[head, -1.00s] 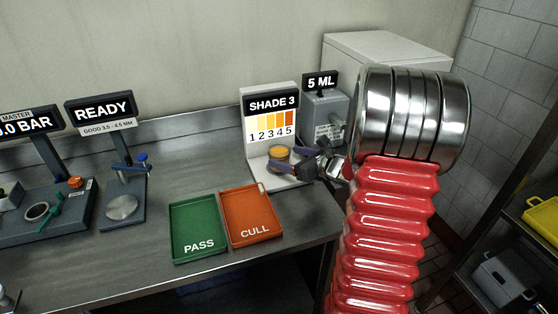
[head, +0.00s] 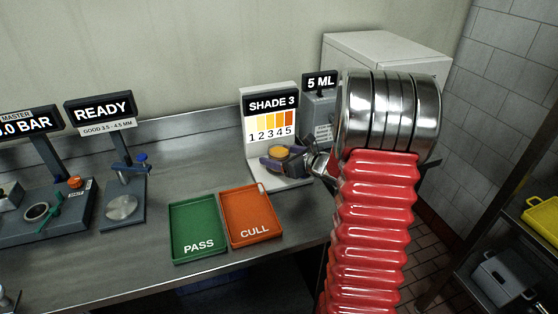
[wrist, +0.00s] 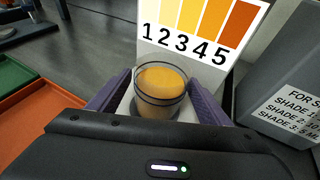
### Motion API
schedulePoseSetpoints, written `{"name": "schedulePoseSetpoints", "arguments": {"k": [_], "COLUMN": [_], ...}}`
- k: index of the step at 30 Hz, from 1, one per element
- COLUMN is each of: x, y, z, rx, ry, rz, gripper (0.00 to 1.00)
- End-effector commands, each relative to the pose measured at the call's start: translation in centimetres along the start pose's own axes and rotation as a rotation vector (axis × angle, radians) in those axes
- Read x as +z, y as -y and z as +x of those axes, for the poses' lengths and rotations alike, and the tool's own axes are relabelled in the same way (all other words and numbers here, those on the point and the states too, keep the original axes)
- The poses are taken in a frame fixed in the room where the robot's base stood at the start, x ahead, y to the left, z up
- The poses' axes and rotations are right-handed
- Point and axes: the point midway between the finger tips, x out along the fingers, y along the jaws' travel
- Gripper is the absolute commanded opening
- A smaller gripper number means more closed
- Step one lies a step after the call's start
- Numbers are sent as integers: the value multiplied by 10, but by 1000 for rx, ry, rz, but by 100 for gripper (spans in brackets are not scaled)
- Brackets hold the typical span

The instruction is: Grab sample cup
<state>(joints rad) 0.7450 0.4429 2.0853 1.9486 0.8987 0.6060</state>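The sample cup (head: 279,152) is a clear cup with orange-yellow contents, standing upright on the white base of the shade stand (head: 270,108). In the wrist view the cup (wrist: 160,92) is in the middle, between the two purple fingers of my gripper (wrist: 158,100). The fingers are apart, one on each side, and a gap seems to show between each finger and the cup. In the head view my gripper (head: 278,163) reaches the cup from the right. The cup's lower part is partly hidden by the gripper.
The green PASS tray (head: 197,228) and orange CULL tray (head: 250,214) lie left of the stand and look empty. The grey 5 ML box (head: 318,108) stands close on the right. The READY gauge (head: 121,207) is further left. The bench's front edge is near.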

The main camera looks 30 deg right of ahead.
Motion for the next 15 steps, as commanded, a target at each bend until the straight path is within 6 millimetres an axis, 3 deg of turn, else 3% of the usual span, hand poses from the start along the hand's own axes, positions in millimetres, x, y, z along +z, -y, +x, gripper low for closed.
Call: {"name": "schedulePoseSetpoints", "arguments": {"k": [15], "x": [0], "y": [0], "z": [0], "rx": [0], "ry": [0], "rz": [0], "gripper": [35]}}
